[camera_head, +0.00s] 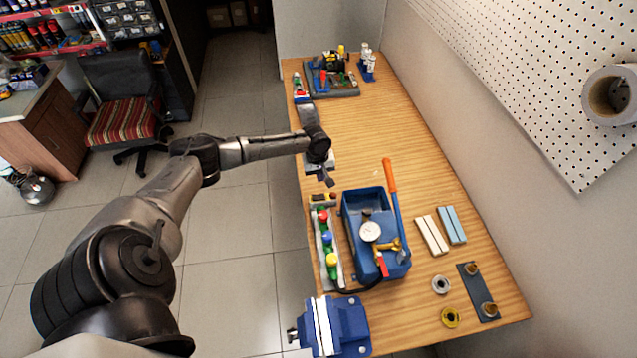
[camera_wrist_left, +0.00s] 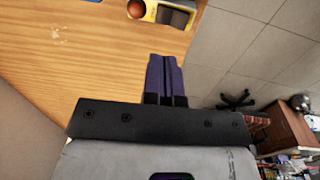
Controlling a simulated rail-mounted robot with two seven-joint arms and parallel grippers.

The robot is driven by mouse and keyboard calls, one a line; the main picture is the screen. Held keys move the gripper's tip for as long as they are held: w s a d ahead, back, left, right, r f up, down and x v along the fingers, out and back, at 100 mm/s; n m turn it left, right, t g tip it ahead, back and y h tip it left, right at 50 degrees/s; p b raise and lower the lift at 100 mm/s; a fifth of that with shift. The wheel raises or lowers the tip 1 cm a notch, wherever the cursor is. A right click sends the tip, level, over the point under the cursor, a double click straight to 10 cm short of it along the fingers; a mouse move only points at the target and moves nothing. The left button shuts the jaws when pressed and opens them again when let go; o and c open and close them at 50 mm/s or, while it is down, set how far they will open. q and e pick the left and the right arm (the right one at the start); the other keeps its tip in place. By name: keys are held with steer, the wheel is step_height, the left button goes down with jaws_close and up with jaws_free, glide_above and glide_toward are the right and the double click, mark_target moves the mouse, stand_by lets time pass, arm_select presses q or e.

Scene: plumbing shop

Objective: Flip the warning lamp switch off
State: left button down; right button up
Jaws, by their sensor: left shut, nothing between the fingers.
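The warning lamp box (camera_head: 323,199) is a small unit on the left edge of the workbench in the head view. In the left wrist view, the top edge cuts off this yellow and grey box (camera_wrist_left: 157,13). It carries an orange-red dome lamp (camera_wrist_left: 136,8) and a dark switch (camera_wrist_left: 176,15). I cannot tell which way the switch is set. My left gripper (camera_head: 328,181) is shut and empty, just beyond the box in the head view. Its fingers (camera_wrist_left: 165,62) show apart from the box in the wrist view. My right gripper is in neither view.
A blue bin (camera_head: 349,213) with a gauge and an orange-handled tool stands beside a rack of coloured knobs (camera_head: 327,242). A blue vise (camera_head: 345,328) is at the near edge. A grey tray (camera_head: 347,92) sits at the far end. The bench middle (camera_head: 370,130) is clear.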

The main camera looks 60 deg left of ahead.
arm_select(q)
steer(key=shift+w+d+r, duration=0.1)
steer(key=shift+w+r, duration=0.05)
steer(key=shift+r, duration=1)
steer(key=shift+w+r, duration=0.15)
steer(key=shift+r, duration=1)
